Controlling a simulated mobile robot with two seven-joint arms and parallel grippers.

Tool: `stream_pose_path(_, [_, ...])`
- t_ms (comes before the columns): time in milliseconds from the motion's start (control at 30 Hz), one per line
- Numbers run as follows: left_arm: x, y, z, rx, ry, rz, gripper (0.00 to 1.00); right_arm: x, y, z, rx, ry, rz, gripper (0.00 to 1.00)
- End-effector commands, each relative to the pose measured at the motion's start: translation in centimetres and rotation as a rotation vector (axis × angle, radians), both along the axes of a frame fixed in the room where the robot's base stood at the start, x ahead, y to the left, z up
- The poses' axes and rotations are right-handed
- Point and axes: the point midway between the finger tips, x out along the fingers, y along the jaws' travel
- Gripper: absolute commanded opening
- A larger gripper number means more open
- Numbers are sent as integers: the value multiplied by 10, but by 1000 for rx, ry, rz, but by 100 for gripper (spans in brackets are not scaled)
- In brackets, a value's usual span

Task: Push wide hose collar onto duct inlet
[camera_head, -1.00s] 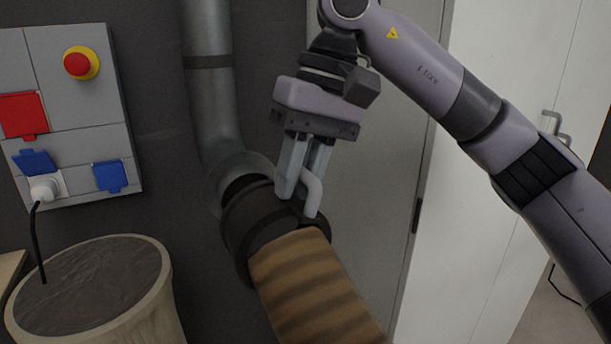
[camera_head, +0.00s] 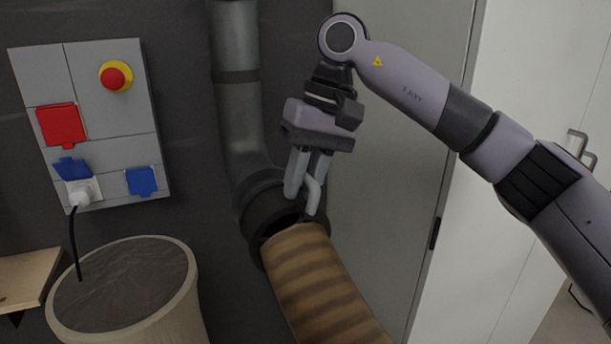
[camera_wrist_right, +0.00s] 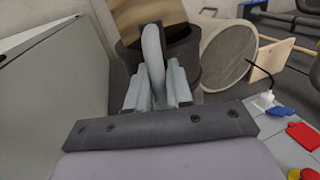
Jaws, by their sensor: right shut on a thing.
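The wide hose collar (camera_head: 262,222) is a dark ring at the end of a brown ribbed hose (camera_head: 315,285). It sits at the open lower end of the grey metal duct inlet (camera_head: 262,183), touching or overlapping it; how far it is on I cannot tell. My right gripper (camera_head: 305,197) is shut on the light grey handle (camera_head: 314,196) on the collar's top. In the right wrist view the handle (camera_wrist_right: 153,50) stands between the fingers, with the collar (camera_wrist_right: 190,65) behind. My left gripper is not in view.
A wall panel (camera_head: 95,120) with a red button, sockets and a plugged black cable is at the left. Below it stands a round bin (camera_head: 185,290). A wooden board (camera_head: 25,280) is at the far left. A grey door (camera_head: 390,150) is close behind my right arm.

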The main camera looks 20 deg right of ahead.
Motion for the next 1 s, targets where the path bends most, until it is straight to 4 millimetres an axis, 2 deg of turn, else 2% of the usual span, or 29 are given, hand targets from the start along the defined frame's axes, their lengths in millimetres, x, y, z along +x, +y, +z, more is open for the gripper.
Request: stream_pose_path(1000, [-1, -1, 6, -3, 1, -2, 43, 0, 2, 2, 2, 4, 3, 0])
